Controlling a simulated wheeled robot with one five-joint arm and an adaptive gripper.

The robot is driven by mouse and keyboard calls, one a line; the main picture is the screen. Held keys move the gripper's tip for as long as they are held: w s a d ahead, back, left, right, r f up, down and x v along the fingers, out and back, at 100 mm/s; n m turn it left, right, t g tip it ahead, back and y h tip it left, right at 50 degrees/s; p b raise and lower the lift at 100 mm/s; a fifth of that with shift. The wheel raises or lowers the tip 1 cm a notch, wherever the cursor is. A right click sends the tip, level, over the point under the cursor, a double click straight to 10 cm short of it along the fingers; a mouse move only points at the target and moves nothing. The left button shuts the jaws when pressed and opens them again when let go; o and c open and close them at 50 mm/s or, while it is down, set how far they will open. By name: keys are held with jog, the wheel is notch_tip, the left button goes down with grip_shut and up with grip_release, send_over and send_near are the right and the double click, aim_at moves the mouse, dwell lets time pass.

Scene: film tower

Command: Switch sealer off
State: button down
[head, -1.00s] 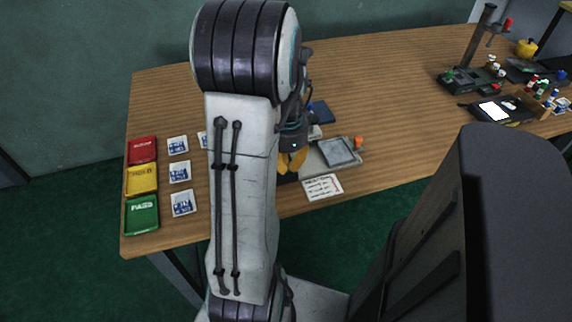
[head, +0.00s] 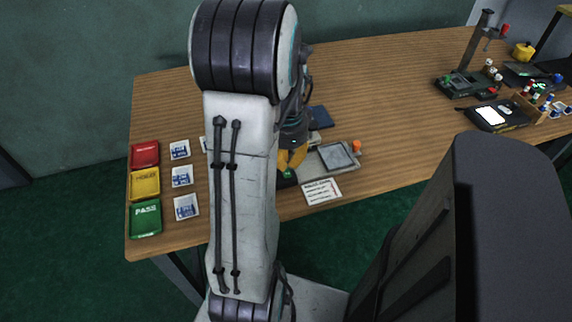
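A low grey device, which looks like the sealer (head: 318,162), lies near the front edge of the table, mostly right of my arm. It has a grey square plate (head: 337,155) and an orange knob (head: 357,146). A black part with a small green spot (head: 288,173) shows at its left end. My gripper (head: 290,160) has yellow-orange fingers pointing down, just above or at this black part. I cannot tell whether they touch it. My arm hides the left side of the device, and the finger gap is too small to read.
A written card (head: 322,191) lies in front of the device and a dark blue item (head: 321,117) behind it. Red (head: 145,154), yellow (head: 145,183) and green (head: 145,218) trays stand at the left beside white-blue cards (head: 182,177). A stand (head: 468,80) is far right.

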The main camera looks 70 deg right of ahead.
aim_at(287, 176)
jog(key=shift+r+p, duration=1.35)
jog(key=shift+r, duration=0.55)
jog(key=n, duration=0.3)
jog(key=shift+a, duration=0.1)
jog(key=shift+a+f+n, duration=0.1)
jog(key=shift+a+n, duration=0.1)
jog(key=shift+n, duration=0.6)
jog(key=a+n+y, duration=0.2)
jog(key=a+n, duration=0.4)
jog(key=w+a+r+n+t+p, duration=0.1)
jog(key=w+a+r+n, duration=0.3)
jog(key=a, duration=0.4)
jog(key=w+a+r+n+t+h+p, duration=0.1)
jog(key=w+a+r+n+p, duration=0.2)
jog(key=a+r+n, duration=0.3)
jog(key=w+a+r+n+t+h+p, duration=0.1)
jog(key=w+a+r+n, duration=0.5)
jog(key=a, duration=0.6)
jog(key=shift+n+p, duration=0.8)
jog(key=shift+n, duration=0.3)
